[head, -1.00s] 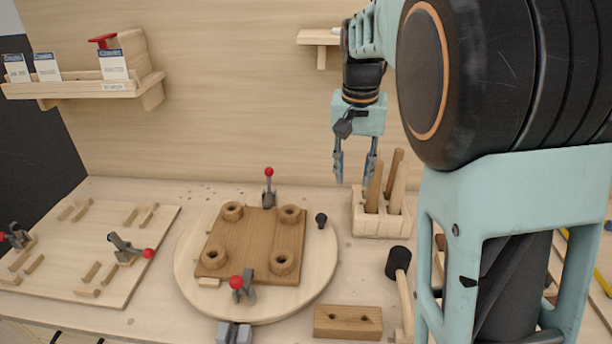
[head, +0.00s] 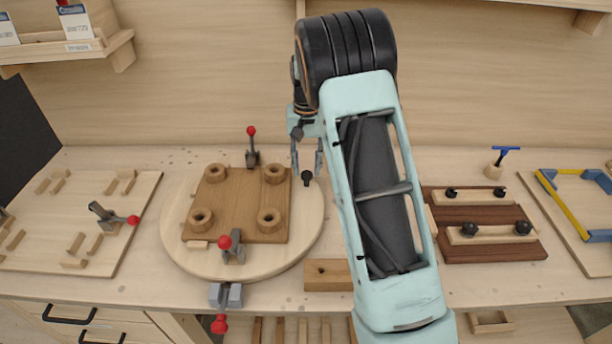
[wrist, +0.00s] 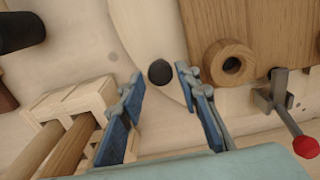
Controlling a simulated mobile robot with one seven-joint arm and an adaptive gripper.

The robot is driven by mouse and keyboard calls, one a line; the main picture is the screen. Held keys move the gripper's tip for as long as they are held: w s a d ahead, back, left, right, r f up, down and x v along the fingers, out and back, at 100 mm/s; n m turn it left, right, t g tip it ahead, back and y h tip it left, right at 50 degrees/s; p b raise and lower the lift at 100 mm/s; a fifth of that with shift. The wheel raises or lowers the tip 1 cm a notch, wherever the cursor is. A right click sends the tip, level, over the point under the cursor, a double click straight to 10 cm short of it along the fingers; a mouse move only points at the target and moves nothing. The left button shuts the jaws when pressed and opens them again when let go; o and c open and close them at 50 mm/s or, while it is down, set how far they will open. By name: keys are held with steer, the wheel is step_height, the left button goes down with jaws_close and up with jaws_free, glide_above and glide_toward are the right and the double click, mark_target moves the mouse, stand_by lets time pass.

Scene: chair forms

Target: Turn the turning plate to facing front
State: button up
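The turning plate (head: 305,240) is a round pale wooden disc on the table in the head view. It bears a square brown board (head: 235,205) with several round wooden rings and two red-knobbed toggle clamps. A black knob (head: 306,178) stands up at the plate's right rear rim; it also shows in the wrist view (wrist: 160,73). My gripper (head: 308,166) is open and empty at the knob. In the wrist view, my blue fingertips (wrist: 159,76) are spread on either side of the knob; I cannot tell if they touch it.
A wooden block with upright handles (wrist: 75,115) is close beside my left finger in the wrist view. A grey clamp (head: 226,295) sits at the table's front edge. A jig board (head: 130,240) lies left.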

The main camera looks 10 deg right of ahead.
mark_target(307, 173)
steer(key=shift+f, duration=2.1)
steer(key=shift+c, duration=0.6)
jaws_close()
